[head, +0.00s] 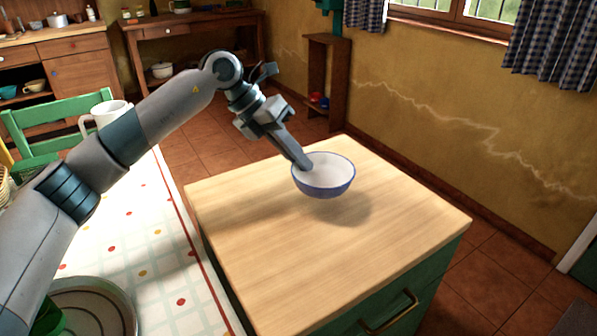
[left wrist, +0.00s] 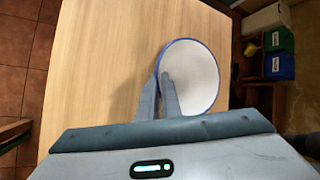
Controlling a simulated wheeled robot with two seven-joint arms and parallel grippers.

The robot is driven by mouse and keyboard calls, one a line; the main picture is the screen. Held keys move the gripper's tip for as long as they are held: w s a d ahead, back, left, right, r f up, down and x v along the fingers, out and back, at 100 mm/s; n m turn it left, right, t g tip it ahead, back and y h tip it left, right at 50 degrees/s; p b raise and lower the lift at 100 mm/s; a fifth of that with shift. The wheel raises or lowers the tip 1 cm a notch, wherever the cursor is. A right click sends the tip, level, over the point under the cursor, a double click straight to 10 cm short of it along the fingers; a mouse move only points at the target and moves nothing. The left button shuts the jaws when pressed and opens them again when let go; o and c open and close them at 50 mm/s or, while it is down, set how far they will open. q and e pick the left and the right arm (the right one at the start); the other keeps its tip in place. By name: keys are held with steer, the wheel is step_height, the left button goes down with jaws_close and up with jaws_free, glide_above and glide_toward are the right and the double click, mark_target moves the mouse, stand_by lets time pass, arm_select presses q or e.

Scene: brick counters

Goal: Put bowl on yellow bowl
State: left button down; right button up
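A white bowl with a blue outside and rim (head: 330,177) is over the light wooden counter top, upright or nearly so, with a shadow below and to its right; it seems slightly raised. My left gripper (head: 305,165) reaches down to its left rim. In the left wrist view the two fingers (left wrist: 160,95) pinch the rim of the bowl (left wrist: 197,80), one inside and one outside. No yellow bowl can be made out in either view. My right gripper is not in view.
The wooden counter top (head: 270,270) around the bowl is clear. At left, a table with a dotted cloth (head: 140,235) holds a white mug (head: 103,116) and a plate (head: 100,300). A green chair (head: 60,115) and a wooden shelf (head: 328,85) stand behind.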

arm_select(q)
steer(key=shift+f, duration=1.65)
steer(key=shift+f, duration=0.1)
steer(key=c, duration=2)
jaws_free()
steer(key=v, duration=1.2)
